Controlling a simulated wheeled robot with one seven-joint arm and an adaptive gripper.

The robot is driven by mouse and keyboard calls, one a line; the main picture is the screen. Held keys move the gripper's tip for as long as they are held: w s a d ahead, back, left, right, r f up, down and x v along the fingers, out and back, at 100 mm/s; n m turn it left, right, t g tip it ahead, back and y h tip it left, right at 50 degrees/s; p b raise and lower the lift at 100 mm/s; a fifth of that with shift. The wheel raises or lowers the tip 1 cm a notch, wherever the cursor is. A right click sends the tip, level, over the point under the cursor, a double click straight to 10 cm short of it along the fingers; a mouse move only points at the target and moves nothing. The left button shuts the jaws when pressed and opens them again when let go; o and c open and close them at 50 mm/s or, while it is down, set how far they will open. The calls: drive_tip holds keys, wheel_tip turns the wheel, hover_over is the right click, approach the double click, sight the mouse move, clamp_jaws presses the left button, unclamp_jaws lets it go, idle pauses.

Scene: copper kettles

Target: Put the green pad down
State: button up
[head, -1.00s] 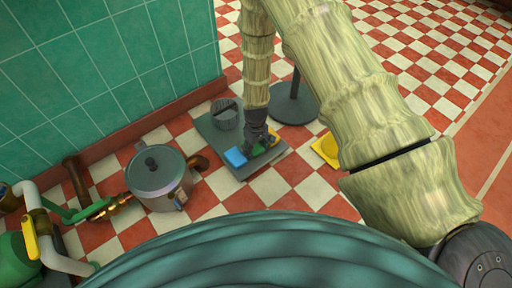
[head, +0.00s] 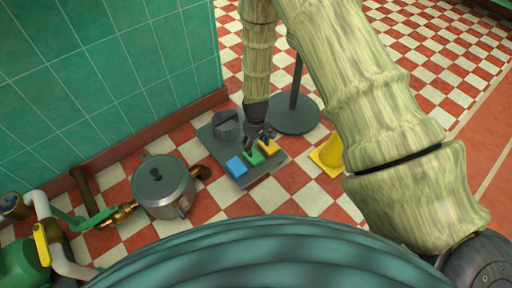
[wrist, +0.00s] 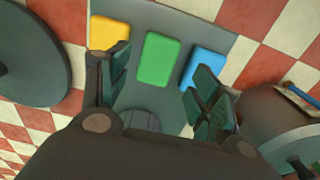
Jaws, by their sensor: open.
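The green pad (head: 254,157) lies on a grey board on the floor, between a blue pad (head: 236,166) and a yellow pad (head: 269,146). In the wrist view the green pad (wrist: 159,59) lies flat between the yellow pad (wrist: 108,33) and the blue pad (wrist: 203,66), with gaps on both sides. My gripper (head: 262,139) is just above the board near the green pad. In the wrist view my gripper (wrist: 160,80) has its fingers spread wide, with nothing held between them.
A grey ridged cylinder (head: 226,124) stands on the grey board (head: 208,133). A metal kettle (head: 163,187) with copper pipes stands to the left. A dark round stand (head: 293,117) and a yellow floor object (head: 328,158) are to the right. A green tiled wall (head: 100,80) rises behind.

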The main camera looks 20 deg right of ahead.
drive_tip(key=s+d+f+m, duration=0.1)
drive_tip(key=s+m, duration=0.1)
drive_tip(key=s, duration=1.5)
drive_tip(key=s+d+f+m, duration=0.1)
drive_tip(key=s+d+m, duration=0.1)
drive_tip(key=s, duration=1.5)
drive_tip(key=shift+s+f+p, duration=0.25)
drive_tip(key=shift+s+p, duration=0.15)
wheel_tip(320, 180, up, 40)
drive_tip(key=p, duration=4)
drive_tip(key=shift+o, duration=0.2)
